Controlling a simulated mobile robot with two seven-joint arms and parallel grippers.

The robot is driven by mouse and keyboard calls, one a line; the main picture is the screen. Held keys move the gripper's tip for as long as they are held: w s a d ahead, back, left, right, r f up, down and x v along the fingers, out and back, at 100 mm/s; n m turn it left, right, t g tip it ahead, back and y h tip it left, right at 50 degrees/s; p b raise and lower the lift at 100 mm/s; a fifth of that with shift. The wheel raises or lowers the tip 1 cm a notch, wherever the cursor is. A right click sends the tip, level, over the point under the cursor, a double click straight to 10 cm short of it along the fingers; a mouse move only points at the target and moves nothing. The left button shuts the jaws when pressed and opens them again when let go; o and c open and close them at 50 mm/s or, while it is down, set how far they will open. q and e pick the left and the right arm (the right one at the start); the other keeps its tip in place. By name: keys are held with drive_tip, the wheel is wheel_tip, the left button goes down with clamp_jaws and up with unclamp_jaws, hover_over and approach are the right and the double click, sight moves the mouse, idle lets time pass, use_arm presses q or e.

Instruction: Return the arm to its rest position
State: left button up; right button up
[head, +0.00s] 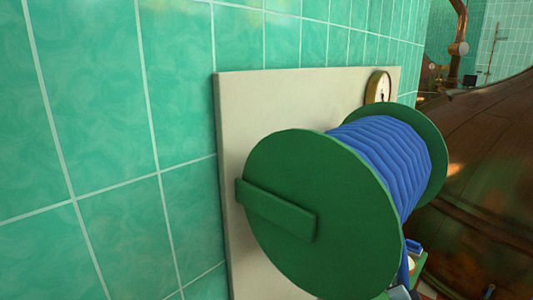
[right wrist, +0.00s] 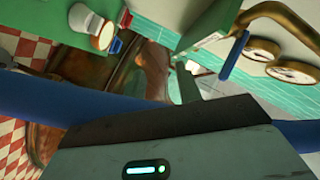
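My right gripper (head: 400,293) shows only as a small grey piece at the bottom edge of the head view, below the hose reel. In the right wrist view its grey housing (right wrist: 190,155) with a lit green lamp fills the bottom. My left gripper is not in view.
A green reel (head: 330,215) wound with blue hose (head: 380,155) fronts a cream panel (head: 236,110) on the tiled wall. A gauge (head: 379,87) is behind it. A copper kettle (head: 480,200) stands at right. Thick blue lengths (right wrist: 60,103) cross behind the housing in the wrist view.

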drive_tip(key=s+a+f+n+g+y, duration=0.15)
drive_tip(key=s+a+f+n, duration=0.25)
drive_tip(key=s+f+n, duration=0.5)
drive_tip(key=s+a+f+n+g+y, duration=0.1)
drive_tip(key=s+a, duration=0.4)
drive_tip(key=s, duration=0.6)
drive_tip(key=s+a+f+n+g+y, duration=0.2)
drive_tip(key=s+a, duration=0.3)
drive_tip(key=s, duration=0.6)
drive_tip(key=s+a+f+n+g+y, duration=0.1)
drive_tip(key=s+a+n, duration=0.2)
drive_tip(key=s, duration=0.7)
drive_tip(key=shift+s+a+f+n+g+y, duration=0.3)
drive_tip(key=shift+s+a+n+g+y, duration=0.1)
drive_tip(key=shift+a, duration=0.55)
